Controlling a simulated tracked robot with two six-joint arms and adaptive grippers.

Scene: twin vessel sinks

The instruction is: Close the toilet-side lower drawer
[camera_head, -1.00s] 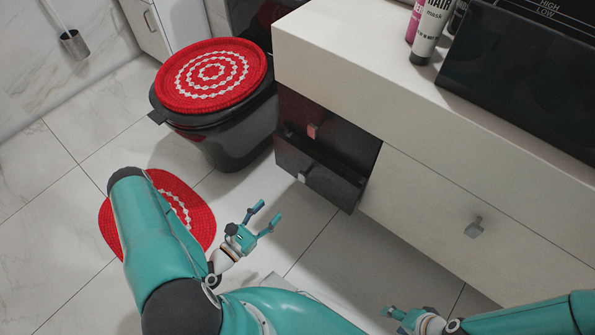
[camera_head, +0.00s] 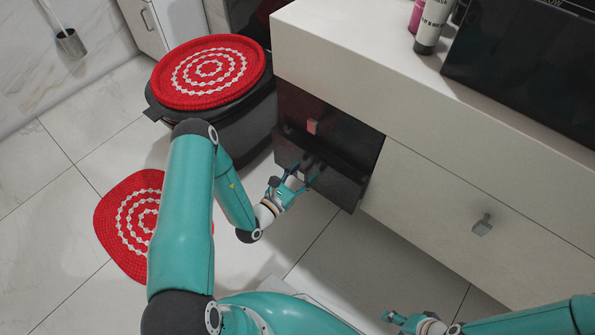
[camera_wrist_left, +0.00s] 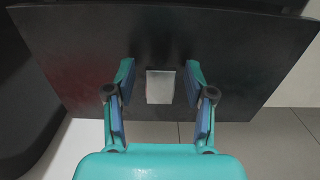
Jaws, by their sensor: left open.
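The toilet-side lower drawer (camera_head: 338,186) is black and stands pulled out under the white counter, beside the toilet. In the left wrist view its dark front (camera_wrist_left: 230,60) fills most of the picture, with a pale square handle (camera_wrist_left: 160,87) in the middle. My left gripper (camera_head: 304,176) is open at the drawer front. In the left wrist view its two fingers (camera_wrist_left: 160,85) stand on either side of the handle, apart from it; whether the tips touch the front I cannot tell. My right gripper (camera_head: 390,316) is at the bottom of the head view, its fingers partly cut from clear sight.
The black upper drawer with its handle (camera_head: 313,126) is above, apparently shut. The toilet with a red cover (camera_head: 210,72) stands to the left. A red mat (camera_head: 128,225) lies on the floor. A pale drawer with a grey handle (camera_head: 482,225) is at right. Bottles (camera_head: 432,28) stand on the counter.

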